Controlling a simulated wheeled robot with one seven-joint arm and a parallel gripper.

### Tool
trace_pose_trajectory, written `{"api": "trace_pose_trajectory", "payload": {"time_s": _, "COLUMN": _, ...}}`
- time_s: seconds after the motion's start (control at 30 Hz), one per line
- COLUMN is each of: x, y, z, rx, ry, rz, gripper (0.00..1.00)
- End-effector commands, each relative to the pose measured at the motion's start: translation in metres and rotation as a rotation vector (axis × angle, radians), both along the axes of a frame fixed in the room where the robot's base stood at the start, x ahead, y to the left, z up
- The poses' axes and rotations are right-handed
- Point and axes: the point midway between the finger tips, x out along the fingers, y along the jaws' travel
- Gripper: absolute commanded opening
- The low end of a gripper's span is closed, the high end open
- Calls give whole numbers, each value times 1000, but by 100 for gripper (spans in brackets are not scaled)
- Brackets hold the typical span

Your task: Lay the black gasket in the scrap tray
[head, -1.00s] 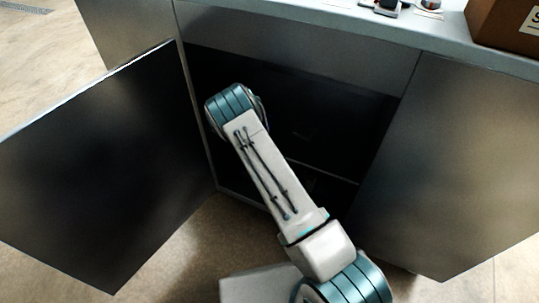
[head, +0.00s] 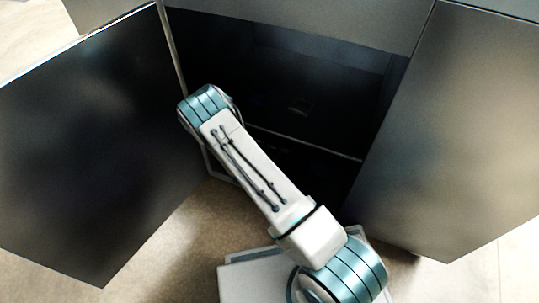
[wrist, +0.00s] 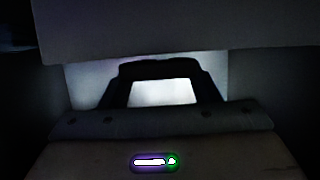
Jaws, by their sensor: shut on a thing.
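My gripper (wrist: 160,68) shows in the wrist view as a dark shape, its two fingers closing together at the top of a bright gap. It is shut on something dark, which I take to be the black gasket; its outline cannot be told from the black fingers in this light. In the head view my arm reaches into the dark open cabinet (head: 300,85), and the gripper is hidden there. I cannot make out the scrap tray in either view.
An open door (head: 90,150) stands on the left of the cabinet and another panel (head: 455,130) on the right. A pale edge (head: 305,143) crosses the dark interior. In the wrist view a broad dark panel (wrist: 180,30) hangs close above the fingers.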

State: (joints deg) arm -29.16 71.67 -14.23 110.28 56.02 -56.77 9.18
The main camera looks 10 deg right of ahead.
Motion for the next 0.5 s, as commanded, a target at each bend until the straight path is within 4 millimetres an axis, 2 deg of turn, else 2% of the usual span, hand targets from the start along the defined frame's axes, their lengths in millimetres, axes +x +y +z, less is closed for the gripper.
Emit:
{"api": "trace_pose_trajectory", "payload": {"time_s": 0.03, "x": 0, "y": -1, "z": -14, "rx": 0, "ry": 2, "rz": -1, "gripper": 34}}
{"api": "trace_pose_trajectory", "payload": {"time_s": 0.17, "x": 0, "y": -1, "z": -29, "rx": 0, "ry": 0, "rz": -1, "gripper": 34}}
{"api": "trace_pose_trajectory", "payload": {"time_s": 0.5, "x": 0, "y": -1, "z": -30, "rx": 0, "ry": 0, "rz": -1, "gripper": 34}}
